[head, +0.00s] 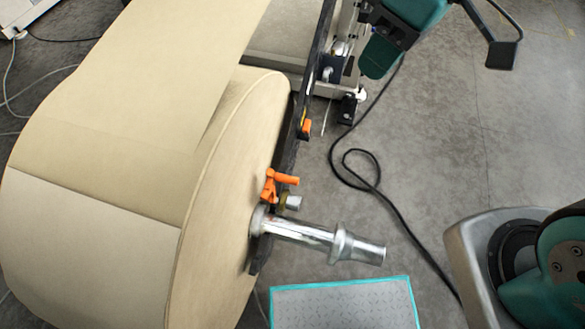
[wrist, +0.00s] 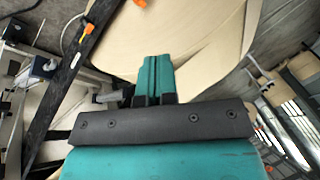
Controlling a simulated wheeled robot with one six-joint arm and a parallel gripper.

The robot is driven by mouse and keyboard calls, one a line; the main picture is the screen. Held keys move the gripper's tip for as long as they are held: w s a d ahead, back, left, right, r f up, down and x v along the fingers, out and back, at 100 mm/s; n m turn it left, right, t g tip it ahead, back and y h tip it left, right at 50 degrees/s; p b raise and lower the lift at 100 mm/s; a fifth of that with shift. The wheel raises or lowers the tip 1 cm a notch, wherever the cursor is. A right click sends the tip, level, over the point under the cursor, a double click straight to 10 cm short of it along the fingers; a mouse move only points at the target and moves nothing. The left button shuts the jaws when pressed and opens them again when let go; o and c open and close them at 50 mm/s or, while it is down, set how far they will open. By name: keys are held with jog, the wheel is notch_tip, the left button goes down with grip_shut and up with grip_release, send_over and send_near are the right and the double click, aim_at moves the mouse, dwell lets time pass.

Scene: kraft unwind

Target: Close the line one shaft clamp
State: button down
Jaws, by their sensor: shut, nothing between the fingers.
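The shaft clamp (head: 272,187) is an orange handle beside the end of the large kraft roll (head: 225,200), just above the bright metal shaft (head: 310,235). The shaft sticks out to the right from the roll's centre. I cannot tell from here whether the clamp is fully open or closed. My gripper (head: 375,70) is at the upper right of the head view, apart from the clamp. In the wrist view its teal fingers (wrist: 154,62) are together and hold nothing. An orange part (wrist: 139,3) is cut off at the top of the wrist view; I cannot tell whether it is the clamp.
A dark arm (head: 318,65) runs along the roll's end, with a smaller orange part (head: 306,127) on it. A black cable (head: 385,200) lies looped on the grey floor. A teal-edged grey plate (head: 345,305) lies below the shaft. Open floor (head: 480,150) is at right.

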jog(key=w+a+f+n+g+y+b, duration=0.1)
jog(key=w+f+n+b, duration=0.35)
jog(key=f, duration=1.05)
jog(key=w+a+f+n+g+y+b, duration=0.15)
jog(key=w+f+b, duration=0.35)
jog(key=w+f, duration=0.75)
jog(key=s+a+f, duration=0.5)
jog(key=s+f, duration=0.4)
jog(key=f, duration=0.1)
jog(key=shift+s+a+f+h+b, duration=0.35)
jog(key=shift+a+h, duration=0.05)
jog(key=shift+h, duration=0.05)
jog(key=shift+s, duration=0.1)
